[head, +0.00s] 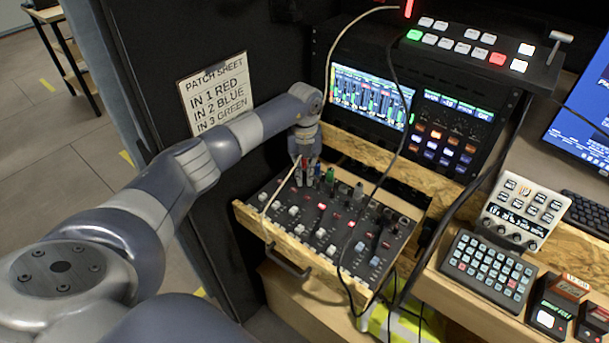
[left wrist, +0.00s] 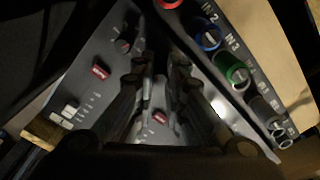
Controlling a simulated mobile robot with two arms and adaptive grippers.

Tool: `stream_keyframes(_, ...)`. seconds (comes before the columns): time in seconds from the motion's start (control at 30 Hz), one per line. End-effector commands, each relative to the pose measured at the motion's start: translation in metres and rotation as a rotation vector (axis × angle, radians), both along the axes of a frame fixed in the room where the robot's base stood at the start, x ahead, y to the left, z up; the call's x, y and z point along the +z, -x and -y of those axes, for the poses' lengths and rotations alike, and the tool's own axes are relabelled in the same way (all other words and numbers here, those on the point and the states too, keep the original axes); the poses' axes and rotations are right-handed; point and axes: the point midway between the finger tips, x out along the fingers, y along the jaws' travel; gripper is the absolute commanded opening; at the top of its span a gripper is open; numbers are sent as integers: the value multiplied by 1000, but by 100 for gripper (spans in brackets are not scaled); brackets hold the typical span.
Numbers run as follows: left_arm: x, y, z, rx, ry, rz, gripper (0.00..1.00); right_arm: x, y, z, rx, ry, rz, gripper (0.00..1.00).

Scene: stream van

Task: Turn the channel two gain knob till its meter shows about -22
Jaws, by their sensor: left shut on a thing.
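The mixer (head: 330,228) lies on a pull-out wooden tray below the screens. My left gripper (head: 307,182) points down at its upper left, just in front of the input jacks. The left wrist view shows the two fingers (left wrist: 163,85) close together, in line with the blue IN 2 jack (left wrist: 207,36). They are shut on the channel two gain knob, which they hide. The channel one knob (left wrist: 123,46) shows beside them, uncovered. The meter screen (head: 371,96) shows several green bars with some red; its numbers are too small to read. My right gripper is not in view.
A green jack (left wrist: 235,73) stands close beside the fingers. A pale cable (head: 284,190) and dark cables (head: 345,262) cross the mixer. The patch sheet (head: 215,93) is on the wall behind my left arm. A keypad (head: 487,270) stands to the right.

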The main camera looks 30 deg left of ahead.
Motion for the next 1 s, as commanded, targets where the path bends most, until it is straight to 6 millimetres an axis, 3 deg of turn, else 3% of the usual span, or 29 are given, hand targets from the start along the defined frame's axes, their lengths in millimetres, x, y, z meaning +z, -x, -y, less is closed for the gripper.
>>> stream_keyframes(0.6, 0, -1, -1, -580, -2, 3, 0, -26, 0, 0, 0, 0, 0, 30)
stream_keyframes(1.0, 1, -1, -1, -857, -1, 4, 0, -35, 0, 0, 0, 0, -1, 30)
